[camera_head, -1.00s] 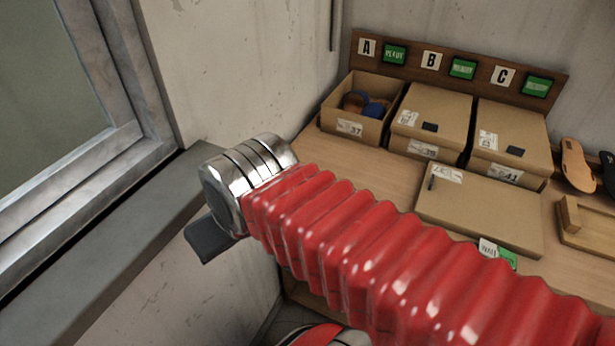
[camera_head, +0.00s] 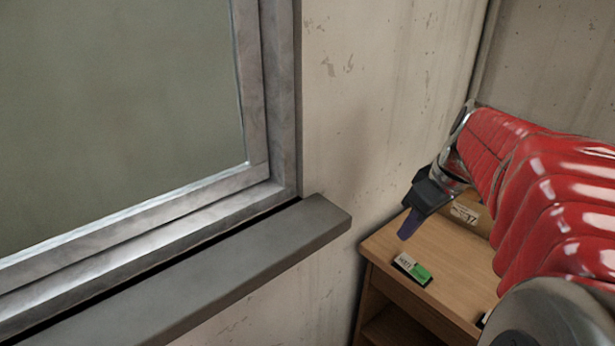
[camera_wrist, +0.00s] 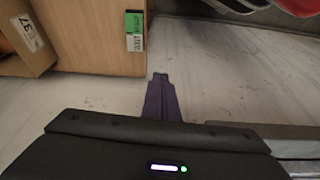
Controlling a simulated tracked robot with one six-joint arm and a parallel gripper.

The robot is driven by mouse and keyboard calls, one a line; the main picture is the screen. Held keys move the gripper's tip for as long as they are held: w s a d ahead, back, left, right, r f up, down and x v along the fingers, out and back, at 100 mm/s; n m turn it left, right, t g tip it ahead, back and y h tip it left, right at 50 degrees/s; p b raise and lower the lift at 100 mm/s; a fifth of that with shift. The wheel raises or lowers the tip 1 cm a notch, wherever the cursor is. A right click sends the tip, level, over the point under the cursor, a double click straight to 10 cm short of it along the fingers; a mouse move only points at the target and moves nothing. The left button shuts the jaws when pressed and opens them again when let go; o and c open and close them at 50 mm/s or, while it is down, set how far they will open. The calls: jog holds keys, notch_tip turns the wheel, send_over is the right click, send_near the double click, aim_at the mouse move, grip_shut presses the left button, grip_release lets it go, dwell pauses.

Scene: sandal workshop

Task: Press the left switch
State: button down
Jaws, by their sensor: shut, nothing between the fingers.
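No switch can be made out in either current view. My gripper (camera_head: 408,231) is at the right of the head view, pointing down and left in front of the wall, near the left end of a wooden table (camera_head: 440,290). In the wrist view, my gripper (camera_wrist: 158,78) shows two purple fingers pressed together with nothing between them. A small white and green card (camera_head: 411,268) with lettering lies on the table, below the fingers in the head view. A similar card shows in the wrist view (camera_wrist: 135,30).
A window (camera_head: 110,110) with a grey sill (camera_head: 240,270) fills the left. A cardboard box marked 37 (camera_head: 468,212) stands on the table, partly hidden by my arm; it also shows in the wrist view (camera_wrist: 22,38).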

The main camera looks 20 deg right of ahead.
aim_at(404, 262)
jog(key=d+n, duration=0.1)
jog(key=d, duration=0.6)
jog(key=shift+s+d+f+y, duration=0.15)
jog(key=shift+s+d+y, duration=0.15)
jog(key=shift+s, duration=0.15)
jog(key=x, duration=1.4)
jog(key=shift+s+d+f, duration=0.1)
jog(key=shift+s, duration=0.1)
